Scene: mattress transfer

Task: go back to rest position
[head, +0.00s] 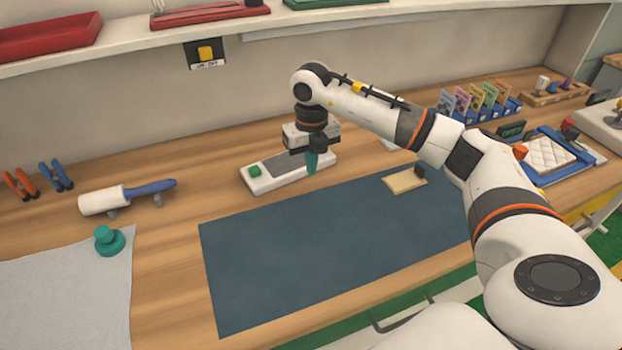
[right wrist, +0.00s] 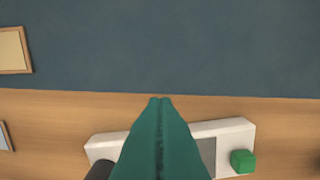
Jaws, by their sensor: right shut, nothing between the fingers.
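My right gripper (head: 312,163) points down over the white device with a green button (head: 254,170), near the back edge of the dark blue mat (head: 330,240). In the right wrist view its green fingers (right wrist: 160,100) are together with nothing between them. The white device (right wrist: 232,133) lies behind and below the fingers there, partly hidden by them. A white quilted mattress (head: 549,154) lies on a blue-edged tray (head: 570,172) at the right. My left gripper is not in view.
A small wooden-framed board (head: 404,181) lies on the mat. A shelf (head: 120,52) runs above the bench. Most of the mat is clear.

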